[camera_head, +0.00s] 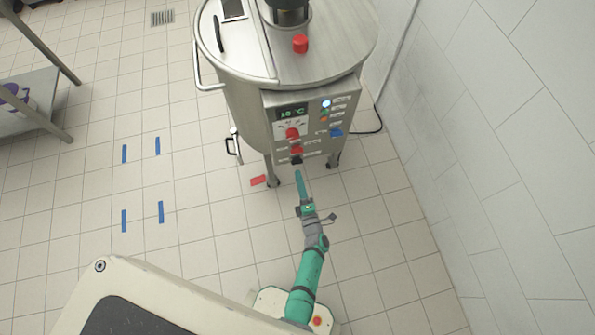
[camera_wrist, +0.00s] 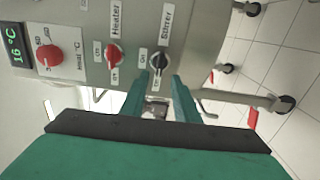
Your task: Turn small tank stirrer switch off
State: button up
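The small steel tank (camera_head: 243,115) stands upright on legs, with a control panel on its front. The stirrer switch is a black knob (camera_wrist: 160,61) under a "Stirrer" label on the panel in the wrist view. It also shows low on the panel in the head view (camera_head: 297,160). My gripper (camera_wrist: 160,80) has its two green fingers apart, with nothing held between them. The fingertips point at the panel, just short of the knob in the picture. I cannot tell whether they touch it. In the head view my gripper (camera_head: 298,173) is just below the knob.
A red heater knob (camera_wrist: 115,55) sits beside the stirrer knob, and a red temperature knob (camera_wrist: 48,57) is beyond it near the display (camera_wrist: 15,45). A tiled wall (camera_head: 480,130) rises on the right. The tiled floor at left is mostly clear.

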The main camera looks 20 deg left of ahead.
jog(key=v, duration=0.6)
dwell(0.5)
jog(key=s+d+r+m+h, duration=0.3)
jog(key=s+r+m, duration=0.5)
jog(key=r, duration=0.2)
jog(key=s+d+r+m+h, duration=0.3)
jog(key=s+r+m, duration=0.5)
jog(key=r, duration=0.3)
jog(key=s+d+r+m+h, duration=0.4)
jog(key=s+r+m, duration=0.4)
jog(key=r, duration=0.3)
jog(key=shift+s+d+r+m, duration=0.2)
jog(key=shift+s+d+m, duration=0.2)
jog(key=shift+d+m, duration=0.15)
